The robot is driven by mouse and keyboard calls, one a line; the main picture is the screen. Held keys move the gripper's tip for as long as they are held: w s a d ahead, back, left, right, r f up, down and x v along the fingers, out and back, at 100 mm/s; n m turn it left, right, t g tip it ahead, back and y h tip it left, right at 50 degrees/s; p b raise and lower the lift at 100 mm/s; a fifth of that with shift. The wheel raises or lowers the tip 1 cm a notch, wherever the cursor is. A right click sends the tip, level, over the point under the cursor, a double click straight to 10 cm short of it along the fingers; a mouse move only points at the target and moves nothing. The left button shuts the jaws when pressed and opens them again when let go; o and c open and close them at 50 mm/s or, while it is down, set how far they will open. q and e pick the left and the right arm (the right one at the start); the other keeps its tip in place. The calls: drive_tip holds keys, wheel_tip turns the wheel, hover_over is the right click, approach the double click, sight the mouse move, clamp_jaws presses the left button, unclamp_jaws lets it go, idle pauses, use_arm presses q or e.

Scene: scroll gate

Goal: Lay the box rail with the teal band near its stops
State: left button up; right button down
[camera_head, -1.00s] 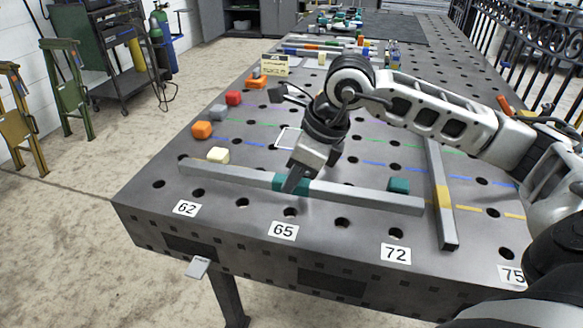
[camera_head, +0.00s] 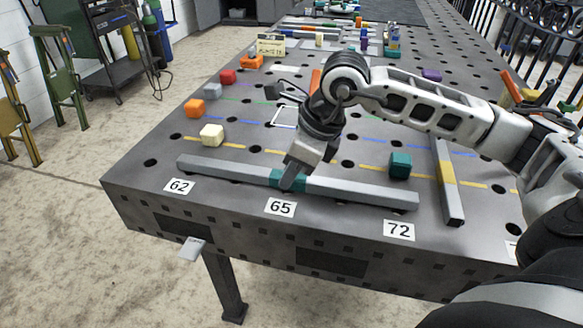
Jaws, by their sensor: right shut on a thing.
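The grey box rail with the teal band (camera_head: 360,193) lies crosswise near the table's front edge, behind the labels 62, 65 and 72. My right gripper (camera_head: 289,181) points down and is shut on the rail at its teal band. I cannot tell whether the rail touches the table top. A cream block (camera_head: 212,135) stands behind the rail's left part, and a teal block (camera_head: 400,165) behind its right part; gaps show between the rail and both. My left gripper is not in view.
A second grey rail with a yellow band (camera_head: 447,182) lies lengthwise at the right, close to the teal-banded rail's right end. Orange (camera_head: 193,109), grey (camera_head: 212,91) and red (camera_head: 228,76) blocks line the left side. A sign (camera_head: 271,45) stands farther back.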

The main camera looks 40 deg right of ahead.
drive_tip(key=shift+f+b, duration=0.15)
drive_tip(key=shift+b, duration=0.15)
drive_tip(key=c, duration=1.1)
unclamp_jaws()
drive_tip(key=shift+c, duration=0.2)
drive_tip(key=shift+f, duration=0.1)
drive_tip(key=shift+d+r, duration=0.1)
drive_tip(key=shift+r, duration=0.25)
drive_tip(key=v, duration=1.5)
drive_tip(key=shift+r+p, duration=0.2)
drive_tip(key=shift+p, duration=0.2)
drive_tip(key=shift+s, duration=0.15)
